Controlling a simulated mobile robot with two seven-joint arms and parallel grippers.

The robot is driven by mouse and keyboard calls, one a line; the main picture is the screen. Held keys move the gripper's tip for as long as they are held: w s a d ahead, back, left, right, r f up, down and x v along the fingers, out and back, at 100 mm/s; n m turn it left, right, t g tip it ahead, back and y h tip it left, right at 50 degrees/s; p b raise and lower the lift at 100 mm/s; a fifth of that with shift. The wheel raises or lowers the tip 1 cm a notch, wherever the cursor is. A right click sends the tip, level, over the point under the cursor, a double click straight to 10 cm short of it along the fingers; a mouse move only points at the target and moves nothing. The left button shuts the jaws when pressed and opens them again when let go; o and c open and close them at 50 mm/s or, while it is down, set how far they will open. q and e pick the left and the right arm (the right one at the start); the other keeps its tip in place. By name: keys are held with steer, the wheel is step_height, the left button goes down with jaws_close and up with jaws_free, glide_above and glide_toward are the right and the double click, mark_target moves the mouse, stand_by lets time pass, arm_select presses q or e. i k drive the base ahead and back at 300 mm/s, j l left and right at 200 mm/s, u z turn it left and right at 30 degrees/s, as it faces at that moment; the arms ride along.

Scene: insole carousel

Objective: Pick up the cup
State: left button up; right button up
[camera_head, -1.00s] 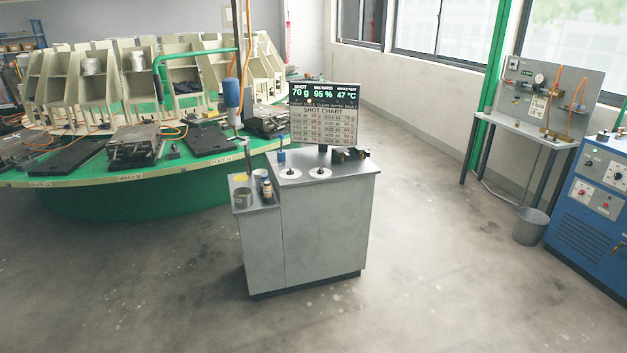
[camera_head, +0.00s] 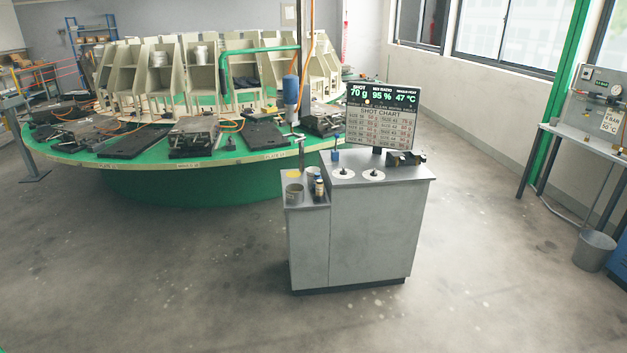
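A grey cup (camera_head: 294,194) stands upright on the lower side shelf (camera_head: 306,204) of the grey cabinet (camera_head: 372,236). A second, lighter cup-like container (camera_head: 313,174) stands behind it, partly hidden by a small dark bottle (camera_head: 319,188). I cannot tell which of the two containers the task means. Neither of my grippers is in view.
A screen (camera_head: 382,118), two white discs and a dark clamp-like device (camera_head: 405,159) are on the cabinet top. The green carousel (camera_head: 190,185) curves behind it. A bucket (camera_head: 594,250) stands at right below a bench. The floor before the cabinet is clear.

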mark_target(311, 171)
steer(key=i+j+u, duration=0.35)
steer(key=i, duration=0.15)
steer(key=i+j+u, duration=0.25)
steer(key=i, duration=0.5)
steer(key=i+l+u, duration=0.1)
steer(key=i+u, duration=0.2)
steer(key=i, duration=0.45)
steer(key=i+z, duration=0.15)
steer(key=i, duration=0.35)
steer(key=i+j+z, duration=0.2)
steer(key=i, duration=0.3)
steer(key=i+j+z, duration=0.15)
steer(key=i, duration=0.35)
steer(key=i+j+z, duration=0.15)
steer(key=z, duration=0.25)
steer(key=i+j+z, duration=0.5)
steer(key=z, duration=0.25)
steer(key=i+j+z, duration=0.45)
steer(key=j, duration=0.2)
steer(key=j+z, duration=0.2)
steer(key=i+j+z, duration=0.1)
steer(key=j, duration=0.2)
steer(key=i+j+z, duration=0.1)
steer(key=j, duration=0.15)
steer(key=i+l, duration=0.4)
steer(key=l, duration=0.1)
